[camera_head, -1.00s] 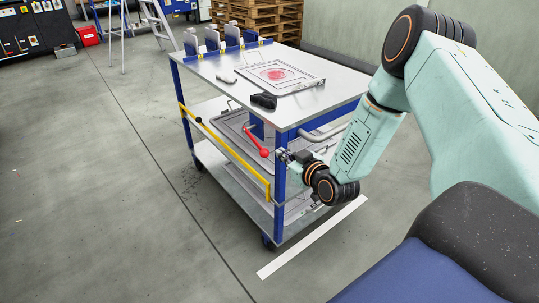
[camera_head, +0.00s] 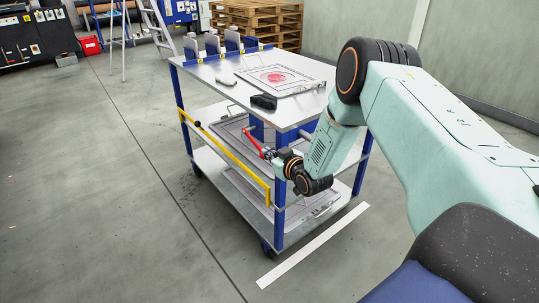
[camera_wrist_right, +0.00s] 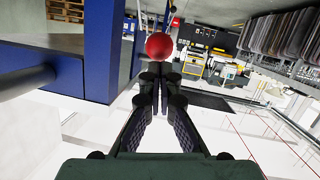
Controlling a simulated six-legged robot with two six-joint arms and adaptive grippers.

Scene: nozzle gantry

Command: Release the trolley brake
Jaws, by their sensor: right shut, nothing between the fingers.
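The trolley (camera_head: 195,70) is a blue-framed cart with grey shelves. A red lever (camera_head: 252,140) slants down to the right at its near end, between the top and the lower shelf. The lever's round red knob shows in the right wrist view (camera_wrist_right: 159,45), just beyond my fingertips. My right gripper (camera_head: 270,156) is at the lever's lower end, shut and empty; it also shows in the wrist view (camera_wrist_right: 160,86). Whether it touches the knob is unclear. The gripper and wrist partly hide that end of the lever. My left gripper is out of view.
A yellow bar (camera_head: 222,155) runs along the trolley's left side. A blue corner post (camera_head: 279,205) stands close to my right gripper. A dark block (camera_head: 263,101) and a framed sheet (camera_head: 275,75) lie on top. The floor left of the trolley is clear.

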